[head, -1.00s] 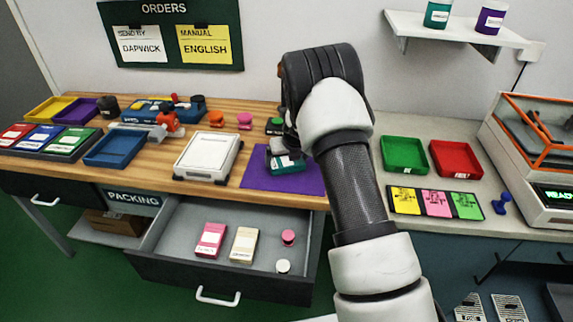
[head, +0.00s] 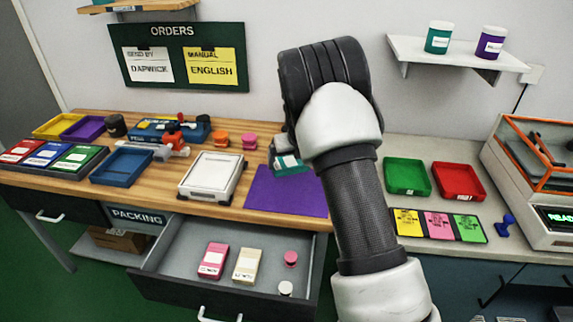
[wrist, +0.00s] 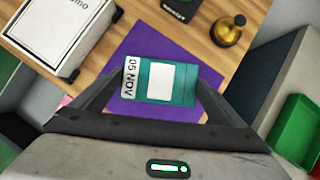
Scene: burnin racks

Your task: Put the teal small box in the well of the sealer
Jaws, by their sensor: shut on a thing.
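The teal small box (head: 289,164) is held by my gripper (head: 282,150), above the back part of the purple mat (head: 287,192). In the wrist view the box (wrist: 160,82) lies between my two fingers, with a white label and a "05 NOV" strip facing the camera. My gripper (wrist: 155,96) is shut on it. The machine with an orange-framed clear lid and a green lit display (head: 545,170), at the far right, looks like the sealer. The picture edge cuts it off, and I cannot make out its well clearly.
Green (head: 407,178) and red (head: 458,182) trays, a card strip (head: 437,225) and a blue stamp (head: 503,228) lie before the machine. A white device (head: 212,178) stands left of the mat. An open drawer (head: 190,262) juts out below. A shelf (head: 455,54) holds two jars.

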